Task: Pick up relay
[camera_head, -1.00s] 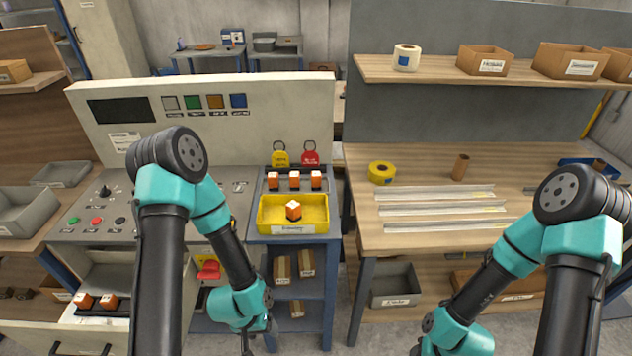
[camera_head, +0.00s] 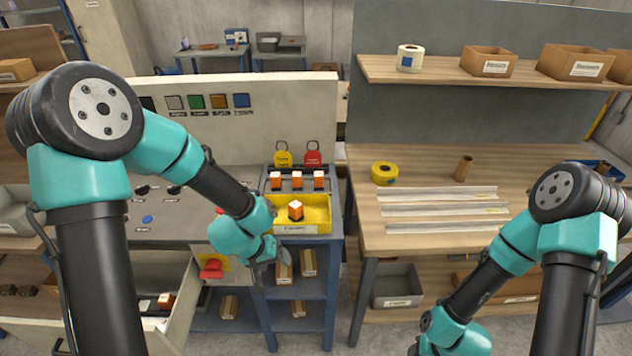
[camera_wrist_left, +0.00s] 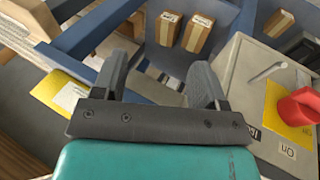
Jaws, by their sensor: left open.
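An orange-and-white relay (camera_head: 295,210) stands in the yellow bin (camera_head: 318,228). Several similar relays (camera_head: 297,181) stand in a row on the rack behind it, and others (camera_head: 165,301) lie in the open drawer at lower left. My left gripper (camera_head: 268,272) is low in front of the cabinet, below and left of the yellow bin. In the left wrist view its two fingers (camera_wrist_left: 160,82) are apart with nothing between them. No relay shows in that view. My right arm reaches down at the right, and its gripper is out of view.
A red switch knob (camera_head: 211,268) is beside my left gripper; it also shows in the left wrist view (camera_wrist_left: 299,106). Yellow tape (camera_head: 384,173) and metal strips (camera_head: 440,208) lie on the right bench.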

